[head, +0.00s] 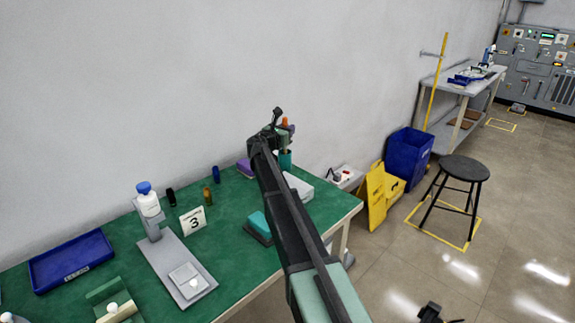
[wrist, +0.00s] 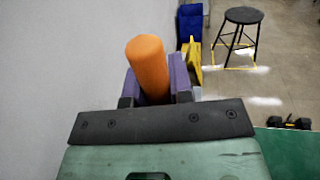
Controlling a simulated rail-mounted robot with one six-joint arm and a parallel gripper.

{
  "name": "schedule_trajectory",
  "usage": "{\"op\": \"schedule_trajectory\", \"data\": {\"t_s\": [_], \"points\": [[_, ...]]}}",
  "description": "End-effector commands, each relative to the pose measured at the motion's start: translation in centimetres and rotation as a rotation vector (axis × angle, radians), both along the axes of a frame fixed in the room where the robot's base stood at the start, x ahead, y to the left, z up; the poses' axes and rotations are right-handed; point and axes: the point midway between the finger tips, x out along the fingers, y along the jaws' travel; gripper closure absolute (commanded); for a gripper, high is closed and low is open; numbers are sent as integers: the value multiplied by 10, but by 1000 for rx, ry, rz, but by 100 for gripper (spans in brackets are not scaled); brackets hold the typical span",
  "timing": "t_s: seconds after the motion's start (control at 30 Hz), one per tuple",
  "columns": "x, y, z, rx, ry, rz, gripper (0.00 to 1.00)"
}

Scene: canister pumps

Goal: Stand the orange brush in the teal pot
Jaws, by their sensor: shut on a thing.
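The orange brush (wrist: 147,64) is between the two finger pads of my gripper (wrist: 156,88) in the wrist view. It looks close to upright, leaning a little. In the head view its orange end (head: 285,121) shows just above my gripper (head: 282,132) at the back right of the green table. The teal pot (head: 286,160) stands on the table right below my gripper, partly hidden by my arm. The brush's lower end is hidden, so I cannot tell whether it is inside the pot or above it. The pot is hidden in the wrist view.
A purple object (head: 243,168) lies left of the pot, and a white box (head: 298,187) lies in front of it. A teal-topped block (head: 258,227), small bottles and a blue tray (head: 71,260) are farther left. The wall (head: 150,90) is close behind.

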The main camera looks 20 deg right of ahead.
Motion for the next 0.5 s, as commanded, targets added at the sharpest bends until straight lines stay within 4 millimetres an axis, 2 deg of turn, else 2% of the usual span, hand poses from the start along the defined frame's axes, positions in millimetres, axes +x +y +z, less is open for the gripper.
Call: {"op": "schedule_trajectory", "data": {"t_s": [0.03, 0.2, 0.27, 0.4, 0.5], "points": [[0, 0, -19, 0, 0, 0, 100], [0, 0, -18, 0, 0, 0, 100], [0, 0, -27, 0, 0, 0, 100], [0, 0, -59, 0, 0, 0, 100], [0, 0, -62, 0, 0, 0, 100]]}}
